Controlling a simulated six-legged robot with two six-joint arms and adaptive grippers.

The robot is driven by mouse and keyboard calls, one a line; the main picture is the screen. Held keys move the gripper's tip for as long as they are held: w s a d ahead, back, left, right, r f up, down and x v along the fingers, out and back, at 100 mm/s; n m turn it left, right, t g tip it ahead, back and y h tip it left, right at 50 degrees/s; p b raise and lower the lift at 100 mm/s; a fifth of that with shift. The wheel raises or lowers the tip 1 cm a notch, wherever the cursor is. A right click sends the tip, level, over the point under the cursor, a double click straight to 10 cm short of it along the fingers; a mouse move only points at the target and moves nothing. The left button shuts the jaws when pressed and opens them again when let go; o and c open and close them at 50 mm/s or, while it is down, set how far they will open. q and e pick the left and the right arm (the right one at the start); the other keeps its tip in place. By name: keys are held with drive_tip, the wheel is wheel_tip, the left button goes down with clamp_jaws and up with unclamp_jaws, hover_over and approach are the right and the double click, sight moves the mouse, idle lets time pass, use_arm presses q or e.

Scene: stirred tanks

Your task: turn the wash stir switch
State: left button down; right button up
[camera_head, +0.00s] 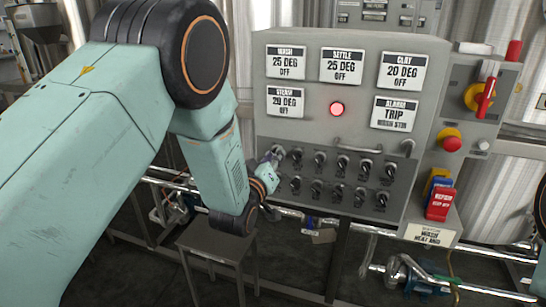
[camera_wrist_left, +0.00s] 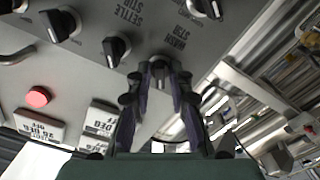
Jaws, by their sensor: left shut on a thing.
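The grey control panel (camera_head: 300,130) stands ahead, with two rows of black rotary switches in its lower half. My left gripper (camera_head: 274,160) is at the upper left end of these rows. In the left wrist view, which looks turned over, the fingers of my left gripper (camera_wrist_left: 158,82) are shut around the wash stir switch (camera_wrist_left: 158,68), beside its printed label "WASH STIR". The fingers hide much of the switch, so its exact angle is unclear. The settle stir switch (camera_wrist_left: 115,48) is beside it. My right gripper is not in view.
Display cards (camera_head: 287,62) above read wash, settle, clay and steam, all OFF. An alarm card (camera_head: 395,113) reads TRIP, wash stir. A red lamp (camera_head: 337,109) glows. At right are a red-handled isolator (camera_head: 486,98), a red button (camera_head: 451,143) and tags (camera_head: 438,204). A small table (camera_head: 218,240) stands below.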

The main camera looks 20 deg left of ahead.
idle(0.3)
use_arm(q)
drive_tip(key=c, duration=1.4)
unclamp_jaws()
drive_tip(key=shift+s+a+r, duration=0.1)
drive_tip(key=shift+c, duration=0.2)
drive_tip(key=s, duration=1.2)
drive_tip(key=shift+a, duration=0.15)
